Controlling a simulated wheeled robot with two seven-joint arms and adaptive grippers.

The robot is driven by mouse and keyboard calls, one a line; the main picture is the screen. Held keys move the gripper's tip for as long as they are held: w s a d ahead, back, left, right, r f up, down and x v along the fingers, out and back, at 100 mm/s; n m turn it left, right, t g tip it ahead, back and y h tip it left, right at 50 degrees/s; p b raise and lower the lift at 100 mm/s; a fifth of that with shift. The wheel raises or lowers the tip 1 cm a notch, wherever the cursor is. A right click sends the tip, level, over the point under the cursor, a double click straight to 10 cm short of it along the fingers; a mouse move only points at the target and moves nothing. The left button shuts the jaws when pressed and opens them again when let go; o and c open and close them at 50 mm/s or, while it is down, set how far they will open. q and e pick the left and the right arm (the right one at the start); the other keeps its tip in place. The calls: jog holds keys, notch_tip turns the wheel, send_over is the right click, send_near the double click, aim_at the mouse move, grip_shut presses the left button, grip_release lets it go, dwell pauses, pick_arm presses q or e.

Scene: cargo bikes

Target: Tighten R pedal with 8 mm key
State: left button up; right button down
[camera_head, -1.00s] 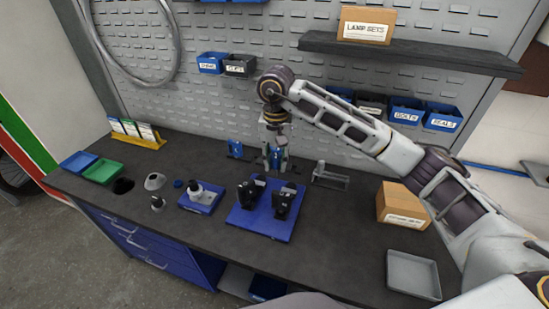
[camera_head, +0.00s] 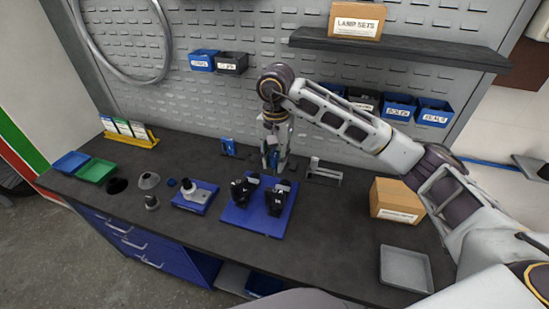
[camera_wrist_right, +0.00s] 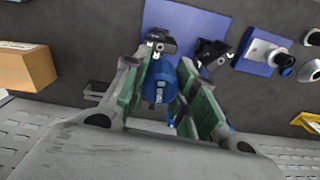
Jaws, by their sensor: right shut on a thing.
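Two black pedals stand on a blue plate (camera_head: 240,222) on the bench, the left one (camera_head: 241,191) and the right one (camera_head: 276,198). In the right wrist view they show as one black pedal (camera_wrist_right: 157,42) beyond my fingers and another (camera_wrist_right: 212,53) to its right. My right gripper (camera_head: 274,158) is just behind the plate, pointing down. Its green-padded fingers (camera_wrist_right: 160,95) are shut on a blue thing, seemingly the key's handle (camera_wrist_right: 160,80). The handle's far end appears close to the nearer pedal; contact cannot be told. My left gripper is out of view.
A grey stand (camera_head: 324,170) is right of my gripper, a blue holder (camera_head: 229,147) left. A cardboard box (camera_head: 397,201) and grey tray (camera_head: 405,267) lie at right, under my arm's side. A smaller blue plate (camera_head: 195,198) is at left. The bench front middle is clear.

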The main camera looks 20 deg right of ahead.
aim_at(275, 175)
jog(key=shift+f, duration=0.25)
dwell(0.4)
jog(key=shift+f+b, duration=0.6)
jog(key=shift+f, duration=1.15)
jog(key=shift+f+b, duration=0.85)
jog(key=shift+b, duration=0.05)
jog(key=shift+b, duration=0.35)
jog(key=shift+f+b, duration=0.55)
jog(key=shift+b, duration=0.05)
dwell(1.2)
